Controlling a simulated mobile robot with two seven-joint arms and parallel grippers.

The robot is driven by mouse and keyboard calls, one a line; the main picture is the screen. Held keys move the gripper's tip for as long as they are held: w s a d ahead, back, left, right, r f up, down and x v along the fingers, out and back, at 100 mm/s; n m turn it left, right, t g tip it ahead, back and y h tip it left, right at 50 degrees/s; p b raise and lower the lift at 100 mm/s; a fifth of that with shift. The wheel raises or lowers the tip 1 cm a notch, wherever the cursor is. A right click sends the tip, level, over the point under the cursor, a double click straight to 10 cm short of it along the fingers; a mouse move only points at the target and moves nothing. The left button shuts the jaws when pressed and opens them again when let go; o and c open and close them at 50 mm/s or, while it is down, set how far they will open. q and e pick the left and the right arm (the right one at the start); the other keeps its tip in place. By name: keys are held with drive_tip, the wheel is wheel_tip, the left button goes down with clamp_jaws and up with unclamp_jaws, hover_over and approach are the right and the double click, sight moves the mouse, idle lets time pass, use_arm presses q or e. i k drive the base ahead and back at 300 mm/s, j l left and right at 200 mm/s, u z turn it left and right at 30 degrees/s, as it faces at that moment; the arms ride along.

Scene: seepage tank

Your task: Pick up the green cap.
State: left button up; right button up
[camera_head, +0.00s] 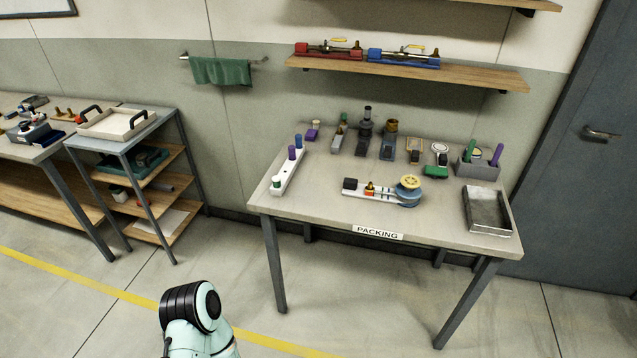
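A long white rack (284,174) lies on the left side of the packing table. A blue capped piece (298,141) and a purple capped piece (292,153) stand at its far end. A small pale piece with a darker top (276,181) stands at its near end; its top colour is hard to tell. A small green top (344,117) shows on a fitting at the back of the table. A green-topped jar (117,190) stands on the left cart's middle shelf. I cannot tell which one is the green cap. Neither gripper shows.
The packing table (330,205) also carries a valve assembly (385,192), several fittings at the back, a grey holder (478,169) and a metal tray (487,211). A wall shelf (410,72) hangs above. Floor in front is clear. Part of my arm shows at the bottom.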

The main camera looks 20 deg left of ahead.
sight(276, 180)
drive_tip(key=i+j+z, duration=0.15)
drive_tip(key=j, duration=0.25)
drive_tip(key=i+j+z, duration=0.2)
drive_tip(key=j, duration=0.15)
drive_tip(key=j+z, duration=0.15)
drive_tip(key=j, duration=0.25)
